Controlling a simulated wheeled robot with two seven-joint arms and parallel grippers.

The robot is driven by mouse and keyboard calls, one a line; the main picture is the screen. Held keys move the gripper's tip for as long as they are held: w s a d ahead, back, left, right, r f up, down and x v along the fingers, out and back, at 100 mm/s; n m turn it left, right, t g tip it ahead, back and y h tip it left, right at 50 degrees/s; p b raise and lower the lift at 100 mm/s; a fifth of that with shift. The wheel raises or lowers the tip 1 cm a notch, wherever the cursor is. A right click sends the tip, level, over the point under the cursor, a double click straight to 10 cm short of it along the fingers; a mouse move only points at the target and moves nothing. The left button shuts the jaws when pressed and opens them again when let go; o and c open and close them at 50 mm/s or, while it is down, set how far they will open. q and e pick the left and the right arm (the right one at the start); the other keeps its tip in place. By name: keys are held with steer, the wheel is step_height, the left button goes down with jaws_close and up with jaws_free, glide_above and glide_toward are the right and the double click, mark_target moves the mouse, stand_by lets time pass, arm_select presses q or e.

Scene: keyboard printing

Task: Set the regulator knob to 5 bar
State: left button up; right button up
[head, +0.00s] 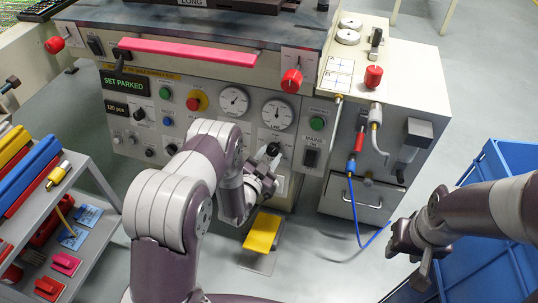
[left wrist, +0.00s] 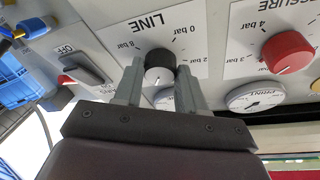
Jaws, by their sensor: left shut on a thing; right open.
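The black regulator knob (left wrist: 160,60) sits under the word LINE on a white plate with a bar scale; 8 bar, 0 bar and 2 bar are readable, upside down, in the left wrist view. My left gripper (left wrist: 161,78) is shut on this knob, one finger on each side. The knob's exact setting cannot be read. In the head view my left gripper (head: 266,170) is at the panel, below the line gauge (head: 277,114), whose reading is too small to tell. My right gripper (head: 411,245) is open and empty, away from the panel at the right.
A red knob (left wrist: 288,52) on a PRESSURE scale is beside the black knob, with a gauge (left wrist: 256,97) close by. A dark mains switch (head: 311,158) is right of my left gripper. A blue bin (head: 500,160) stands right, a grey shelf cart (head: 92,185) left.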

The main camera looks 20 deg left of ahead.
arm_select(q)
steer(key=o, duration=1.1)
steer(key=shift+c, duration=0.2)
steer(key=shift+s, duration=0.1)
steer(key=s+a+p, duration=0.2)
steer(key=s+p, duration=0.1)
steer(key=s, duration=0.9)
steer(key=shift+s+a+r, duration=0.15)
steer(key=shift+r, duration=0.05)
